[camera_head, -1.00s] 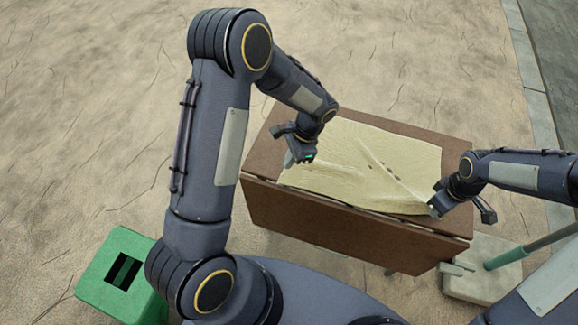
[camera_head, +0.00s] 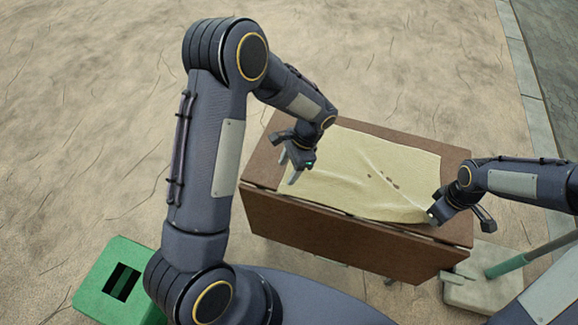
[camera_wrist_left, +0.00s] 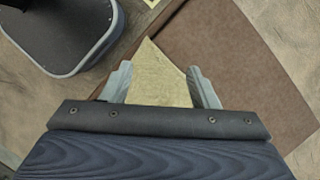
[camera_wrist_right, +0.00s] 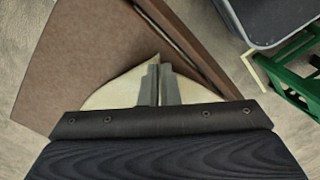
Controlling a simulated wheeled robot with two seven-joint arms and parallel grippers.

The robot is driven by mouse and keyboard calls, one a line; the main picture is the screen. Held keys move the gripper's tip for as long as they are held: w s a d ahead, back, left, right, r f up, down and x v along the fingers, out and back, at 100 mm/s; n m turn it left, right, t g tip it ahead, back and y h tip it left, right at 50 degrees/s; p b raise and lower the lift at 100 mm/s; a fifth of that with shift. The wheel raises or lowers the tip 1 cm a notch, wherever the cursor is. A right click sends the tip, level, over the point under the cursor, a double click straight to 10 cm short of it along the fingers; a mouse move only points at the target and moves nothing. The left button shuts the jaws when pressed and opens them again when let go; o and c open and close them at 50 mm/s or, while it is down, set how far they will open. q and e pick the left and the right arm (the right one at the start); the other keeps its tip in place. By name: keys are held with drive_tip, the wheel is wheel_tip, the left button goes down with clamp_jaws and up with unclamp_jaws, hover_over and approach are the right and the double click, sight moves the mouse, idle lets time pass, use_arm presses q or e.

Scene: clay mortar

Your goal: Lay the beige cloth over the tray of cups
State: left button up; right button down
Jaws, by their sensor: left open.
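The beige cloth (camera_head: 375,165) lies spread over the brown table (camera_head: 340,235), with a diagonal crease and a few dark spots near its middle. My left gripper (camera_head: 288,172) is open at the cloth's left end. In the left wrist view a cloth corner (camera_wrist_left: 160,80) shows between its spread fingers (camera_wrist_left: 163,85). My right gripper (camera_head: 430,217) is at the near right corner. In the right wrist view its fingers (camera_wrist_right: 160,75) are together on the cloth (camera_wrist_right: 115,92), with a tip showing beyond them. No tray or cups are visible; I cannot tell whether they are under the cloth.
A green box with a dark slotted opening (camera_head: 115,285) stands on the ground at the lower left. A pale block (camera_head: 485,290) with a green pole (camera_head: 520,260) stands right of the table. Bare brown tabletop shows around the cloth. Open sandy ground lies behind.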

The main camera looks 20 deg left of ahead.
sight(285, 184)
use_arm(q)
wheel_tip(285, 184, up, 4)
drive_tip(key=w+d, duration=0.2)
drive_tip(key=d, duration=0.1)
drive_tip(key=shift+a+x, duration=0.15)
drive_tip(key=shift+x, duration=2.3)
drive_tip(key=shift+a+x, duration=0.1)
drive_tip(key=shift+x, duration=2.3)
clamp_jaws()
drive_tip(key=shift+w+a+r, duration=0.1)
drive_tip(key=shift+r, duration=2.45)
